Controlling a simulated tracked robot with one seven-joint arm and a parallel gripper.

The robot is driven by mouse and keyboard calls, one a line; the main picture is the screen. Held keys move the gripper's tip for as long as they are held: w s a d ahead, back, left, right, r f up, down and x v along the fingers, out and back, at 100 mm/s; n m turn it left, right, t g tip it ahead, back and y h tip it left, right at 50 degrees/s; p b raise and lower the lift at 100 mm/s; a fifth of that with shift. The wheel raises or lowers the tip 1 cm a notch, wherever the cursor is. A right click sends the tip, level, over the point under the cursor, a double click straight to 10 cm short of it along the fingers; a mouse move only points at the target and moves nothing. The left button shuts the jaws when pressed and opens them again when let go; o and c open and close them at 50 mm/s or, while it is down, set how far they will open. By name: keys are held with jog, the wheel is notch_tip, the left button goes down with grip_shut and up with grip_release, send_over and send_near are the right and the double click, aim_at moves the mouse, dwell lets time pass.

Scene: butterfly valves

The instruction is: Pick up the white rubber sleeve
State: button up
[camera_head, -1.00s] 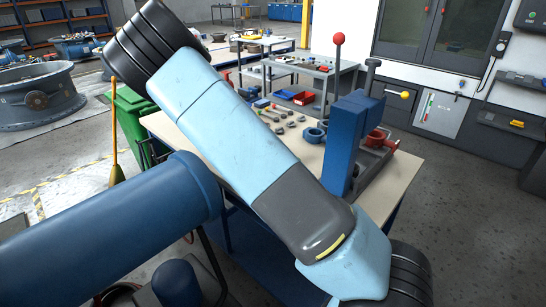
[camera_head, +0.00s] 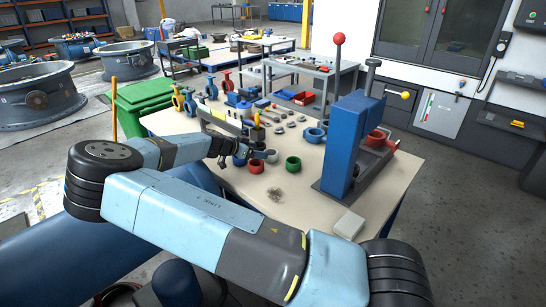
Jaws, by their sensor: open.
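My gripper (camera_head: 232,153) is small and dark in the head view, at the far end of my light blue arm. It is over the left part of the workbench (camera_head: 330,185), close to several coloured rings. It looks open, with nothing seen between its fingers. I cannot make out a white rubber sleeve for certain; it may be hidden behind my arm or gripper. A red ring (camera_head: 256,167) and a green ring (camera_head: 293,163) lie just right of the gripper.
A blue press-like fixture (camera_head: 345,143) stands at the bench's right. A pale block (camera_head: 348,224) lies by the front edge. Small metal parts and red trays (camera_head: 304,98) are farther back. A green bin (camera_head: 145,100) stands left of the bench. The front middle of the bench is mostly clear.

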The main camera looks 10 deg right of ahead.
jog(key=shift+x, duration=3.15)
jog(key=shift+s, duration=0.15)
jog(key=c, duration=1.1)
